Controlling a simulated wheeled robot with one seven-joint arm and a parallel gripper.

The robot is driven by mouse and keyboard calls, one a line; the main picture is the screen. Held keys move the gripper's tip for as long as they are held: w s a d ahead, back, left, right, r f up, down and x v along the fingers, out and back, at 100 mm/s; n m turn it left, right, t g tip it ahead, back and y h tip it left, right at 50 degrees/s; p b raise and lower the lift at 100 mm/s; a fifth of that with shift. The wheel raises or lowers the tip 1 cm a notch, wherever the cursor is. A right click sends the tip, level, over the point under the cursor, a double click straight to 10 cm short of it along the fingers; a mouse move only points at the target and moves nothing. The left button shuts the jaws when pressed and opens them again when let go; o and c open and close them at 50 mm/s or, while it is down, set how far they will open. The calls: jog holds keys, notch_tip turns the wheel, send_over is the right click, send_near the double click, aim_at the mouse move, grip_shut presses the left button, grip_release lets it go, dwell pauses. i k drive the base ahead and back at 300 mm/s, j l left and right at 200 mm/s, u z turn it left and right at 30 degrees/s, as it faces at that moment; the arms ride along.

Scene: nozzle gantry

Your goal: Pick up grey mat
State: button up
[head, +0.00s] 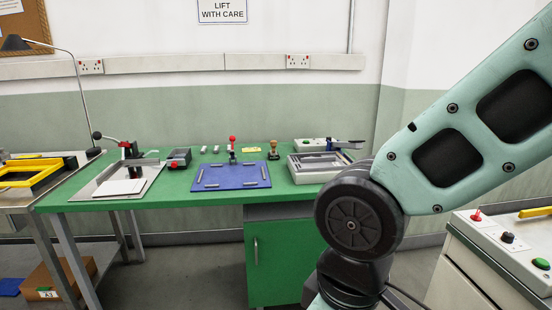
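I cannot pick out a grey mat for certain in the head view. A flat grey plate (100,188) with a white sheet (122,187) on it lies at the left of the green table (190,191). A flat blue mat (232,184) with several small grey strips lies at the middle of the table. My arm fills the right side of the view, but its gripper is not in view. The arm hides part of the table's right end.
A grey tray-like unit (305,177) stands at the table's right. A red-knobbed tool (232,150) stands behind the blue mat. A yellow frame (30,172) lies on the left bench. A control panel (505,240) is at right. A cardboard box (58,280) sits below.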

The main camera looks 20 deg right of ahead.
aim_at(329, 161)
jog(key=i+j, duration=0.15)
jog(key=i, duration=0.7)
jog(key=i+j, duration=0.1)
jog(key=i, duration=0.75)
jog(key=i+l+z, duration=0.2)
jog(key=i, duration=0.15)
jog(key=i+l+z, duration=0.15)
jog(key=i, duration=0.15)
